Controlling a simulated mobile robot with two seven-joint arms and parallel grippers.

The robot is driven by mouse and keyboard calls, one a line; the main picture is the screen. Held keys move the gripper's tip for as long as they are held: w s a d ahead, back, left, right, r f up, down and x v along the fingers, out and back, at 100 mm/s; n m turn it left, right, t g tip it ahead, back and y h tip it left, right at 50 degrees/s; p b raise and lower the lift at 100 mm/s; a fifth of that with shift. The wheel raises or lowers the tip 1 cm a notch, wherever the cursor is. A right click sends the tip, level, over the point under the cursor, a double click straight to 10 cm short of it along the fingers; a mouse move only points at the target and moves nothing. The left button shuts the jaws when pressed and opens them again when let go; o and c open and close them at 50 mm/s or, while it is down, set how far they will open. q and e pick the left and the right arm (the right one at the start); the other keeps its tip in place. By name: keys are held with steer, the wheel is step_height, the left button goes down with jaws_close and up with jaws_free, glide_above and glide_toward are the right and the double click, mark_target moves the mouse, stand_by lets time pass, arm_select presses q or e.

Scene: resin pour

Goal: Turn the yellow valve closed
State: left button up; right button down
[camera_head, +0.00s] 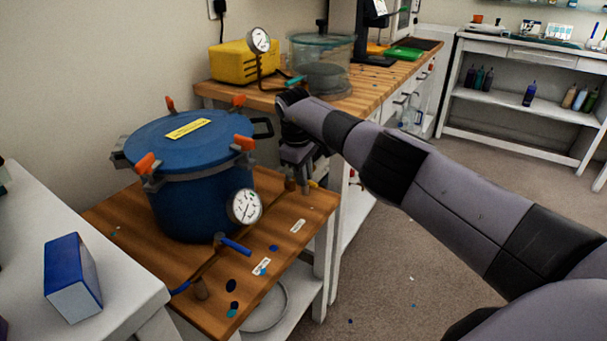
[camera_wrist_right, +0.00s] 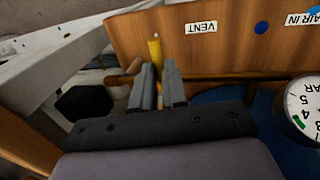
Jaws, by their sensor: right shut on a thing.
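The yellow valve (camera_wrist_right: 154,48) has a slim handle beside the VENT label (camera_wrist_right: 201,27). A small part of the valve's yellow handle (camera_head: 312,184) also shows in the head view, just under my right gripper (camera_head: 298,186). My right gripper points down at the right side of the wooden stand. In the right wrist view its two fingers (camera_wrist_right: 160,82) are shut on the yellow handle, which stands between them. The handle's lower part is hidden by the fingers. My left gripper is not in view.
A blue pressure pot (camera_head: 205,195) with orange clamps and a gauge (camera_head: 244,206) stands left of my gripper. A blue-handled valve (camera_head: 235,245) is in front of it. The wooden workbench (camera_head: 375,84) is behind. A blue and white box (camera_head: 72,278) sits on the left table.

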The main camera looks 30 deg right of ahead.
steer(key=shift+w+a+r, duration=0.1)
steer(key=shift+r, duration=0.05)
stand_by(0.3)
steer(key=c, duration=1.1)
jaws_free()
steer(key=shift+c, duration=0.2)
step_height(320, 180, up, 7)
steer(key=a+p, duration=0.1)
steer(key=shift+s+p, duration=0.3)
steer(key=shift+s, duration=0.1)
steer(key=shift+a, duration=0.1)
